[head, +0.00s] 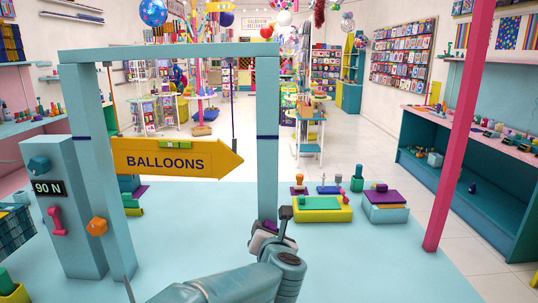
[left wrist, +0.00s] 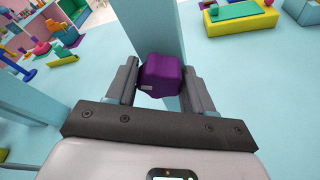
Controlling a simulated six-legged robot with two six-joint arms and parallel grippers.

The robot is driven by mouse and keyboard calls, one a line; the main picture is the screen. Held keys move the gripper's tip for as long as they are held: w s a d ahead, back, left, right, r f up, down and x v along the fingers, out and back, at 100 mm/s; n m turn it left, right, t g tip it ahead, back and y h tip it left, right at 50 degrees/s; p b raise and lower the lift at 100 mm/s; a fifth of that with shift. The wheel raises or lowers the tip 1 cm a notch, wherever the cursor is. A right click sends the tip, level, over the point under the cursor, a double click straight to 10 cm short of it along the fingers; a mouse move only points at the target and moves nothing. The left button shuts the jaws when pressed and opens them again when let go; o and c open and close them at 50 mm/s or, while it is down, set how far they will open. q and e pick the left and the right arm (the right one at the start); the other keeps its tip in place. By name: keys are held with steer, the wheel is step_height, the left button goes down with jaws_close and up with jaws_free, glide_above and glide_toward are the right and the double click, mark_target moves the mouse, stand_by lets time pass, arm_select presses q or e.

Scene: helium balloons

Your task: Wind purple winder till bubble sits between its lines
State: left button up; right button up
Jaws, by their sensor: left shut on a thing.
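My left gripper (head: 272,232) is at the right post of the light-blue frame. In the left wrist view its two fingers (left wrist: 163,88) are shut on the purple winder (left wrist: 162,74), a faceted knob against the post. In the head view the gripper mostly hides the winder. The orange BALLOONS arrow sign (head: 180,160) hangs inside the frame and looks about level. A small green level vial (head: 173,145) sits on the sign's upper part. Its bubble and lines are too small to tell apart. My right gripper is not in view.
An orange knob (head: 97,227) is on the left post (head: 90,180). A box beside it has a 90 N display (head: 48,188), a teal knob (head: 39,165) and a pink handle (head: 56,221). A yellow-green block (head: 322,212) stands right of the frame. A pink pole (head: 460,130) rises further right.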

arm_select(q)
steer(key=o, duration=1.2)
steer(key=shift+a, duration=0.1)
steer(key=shift+w+f, duration=0.1)
steer(key=shift+w, duration=0.05)
steer(key=shift+s+n+h+b, duration=0.55)
steer(key=shift+s+n+b, duration=0.45)
steer(key=shift+b, duration=1.1)
steer(key=shift+s+n+h+b, duration=0.55)
steer(key=shift+n+b, duration=0.75)
steer(key=shift+b, duration=0.8)
